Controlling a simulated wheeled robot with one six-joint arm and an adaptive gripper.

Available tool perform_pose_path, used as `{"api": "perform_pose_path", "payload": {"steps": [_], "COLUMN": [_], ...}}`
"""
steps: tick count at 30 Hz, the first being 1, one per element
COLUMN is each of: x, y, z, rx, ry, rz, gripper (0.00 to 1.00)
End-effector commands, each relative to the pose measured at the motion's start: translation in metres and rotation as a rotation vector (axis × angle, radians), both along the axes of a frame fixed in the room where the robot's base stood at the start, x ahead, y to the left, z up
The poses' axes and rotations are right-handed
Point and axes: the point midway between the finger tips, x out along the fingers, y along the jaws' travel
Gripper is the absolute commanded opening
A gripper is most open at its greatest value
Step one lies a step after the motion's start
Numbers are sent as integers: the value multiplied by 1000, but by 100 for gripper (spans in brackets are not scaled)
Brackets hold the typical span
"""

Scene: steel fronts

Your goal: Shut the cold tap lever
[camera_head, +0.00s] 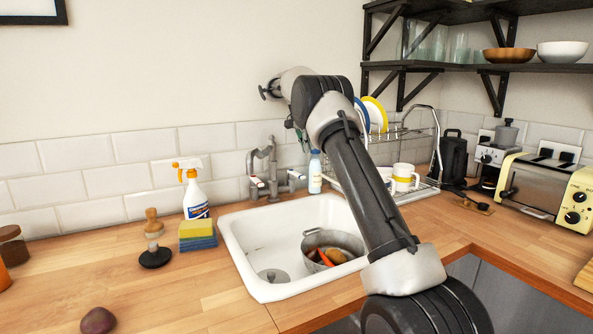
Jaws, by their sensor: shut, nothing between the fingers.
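A grey metal tap (272,160) with a tall spout stands behind the white sink, against the tiled wall. Its left lever (257,182) has a pale tip with a reddish mark and points out toward me. Its right lever (296,174) also has a pale tip; I cannot make out a colour mark on it, so which lever is cold is not plain. My gripper (299,133) is above and slightly right of the tap, apart from the levers. It is small, dark and mostly hidden by my arm. No object shows in it.
The sink (240,262) holds a pot (335,240) with vegetables. A blue-white bottle (315,172) stands right of the tap, close to the dish rack (412,188). A spray bottle (195,195) and sponges (197,235) are left. Open shelves (470,66) overhang at right.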

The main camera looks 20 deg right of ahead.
Motion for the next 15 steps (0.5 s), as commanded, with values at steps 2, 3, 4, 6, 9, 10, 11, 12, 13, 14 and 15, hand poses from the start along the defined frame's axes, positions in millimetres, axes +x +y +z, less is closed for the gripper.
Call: {"api": "perform_pose_path", "payload": {"steps": [2, 3, 4, 6, 9, 10, 11, 12, 13, 14, 15], "x": [-1, -2, -2, -1, -1, -1, 0, 0, 0, 1, 1], "y": [-8, -10, -11, -13, -18, -20, -22, -25, -27, -30, -32], "z": [-2, -4, -6, -13, -30, -36, -42, -51, -57, -63, -72], "rx": [-10, -12, -13, -12, -12, -12, -12, -12, -12, -12, -12], "ry": [11, 13, 14, 15, 15, 16, 15, 17, 16, 16, 16], "rz": [-28, -33, -34, -32, -30, -31, -30, -30, -29, -31, -29], "gripper": [0, 0, 0, 0, 0, 0, 0, 0, 0, 0, 0]}}
